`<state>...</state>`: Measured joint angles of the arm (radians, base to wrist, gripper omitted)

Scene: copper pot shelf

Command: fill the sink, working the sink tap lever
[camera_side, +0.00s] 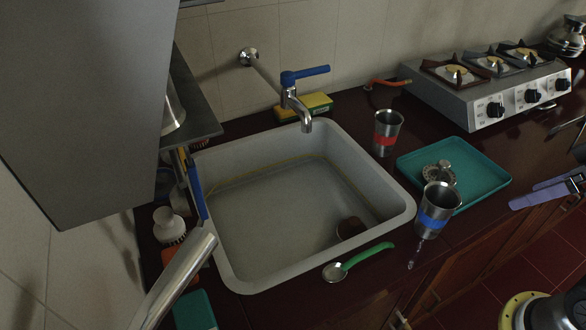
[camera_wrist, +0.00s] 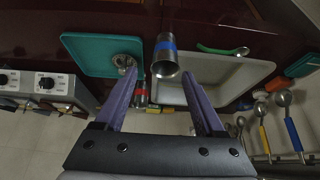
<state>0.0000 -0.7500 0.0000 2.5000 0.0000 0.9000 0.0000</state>
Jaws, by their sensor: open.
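The sink (camera_side: 255,282) is a grey-white basin in the middle of the side view, with a yellow line around its inner wall. It also shows in the wrist view (camera_wrist: 240,73), behind my right finger. The tap (camera_side: 306,124) hangs over its back edge, and no stream shows below the spout. The blue tap lever (camera_side: 306,74) sits on top and points right. I cannot tell how much water is in the sink. My gripper (camera_wrist: 165,88) is open and empty, with two purple fingers. In the side view it is at the far right (camera_side: 542,194), well away from the lever.
A blue-banded metal cup (camera_side: 436,212) and a red-banded cup (camera_side: 387,133) stand right of the sink. A teal tray (camera_side: 482,171) and a stove (camera_side: 490,95) lie farther right. A green-handled spoon (camera_side: 362,259) lies at the front rim. A dark red object (camera_side: 350,227) is in the sink.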

